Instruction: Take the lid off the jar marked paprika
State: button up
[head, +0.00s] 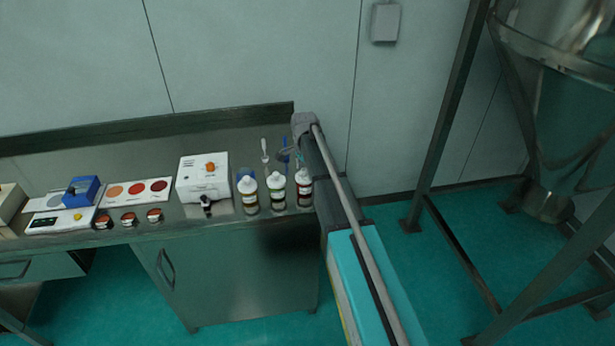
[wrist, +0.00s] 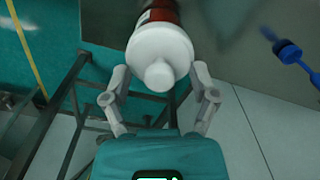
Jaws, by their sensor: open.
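Three jars with white lids stand at the right end of the steel bench in the head view: a left jar (head: 250,199), a middle jar (head: 277,197) and a right jar (head: 304,194). Their labels are too small to read, so I cannot tell which is marked paprika. The right jar looks the reddest. In the wrist view a white lid (wrist: 161,48) with a stepped knob sits on a jar with dark red contents (wrist: 158,12). My gripper (wrist: 160,72) is open, its fingers on either side of the lid, with no clear contact.
Further left are a colour card (head: 137,190), several small dishes (head: 128,219) and a scale (head: 60,221). A blue-handled tool (wrist: 288,51) is near the jars. A steel frame (head: 450,120) stands right.

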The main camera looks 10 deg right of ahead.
dwell(0.3)
jog(key=c, duration=0.9)
jog(key=shift+r, duration=0.25)
jog(key=shift+c, duration=0.2)
notch_tip(320, 180, up, 2)
jog(key=p, duration=0.2)
jog(key=shift+r+p, duration=0.1)
jog(key=shift+p, duration=0.25)
jog(key=s+a+r+p, duration=0.1)
jog(key=s+r+p, duration=0.9)
jog(key=s, duration=0.4)
jog(key=shift+a+r, duration=0.15)
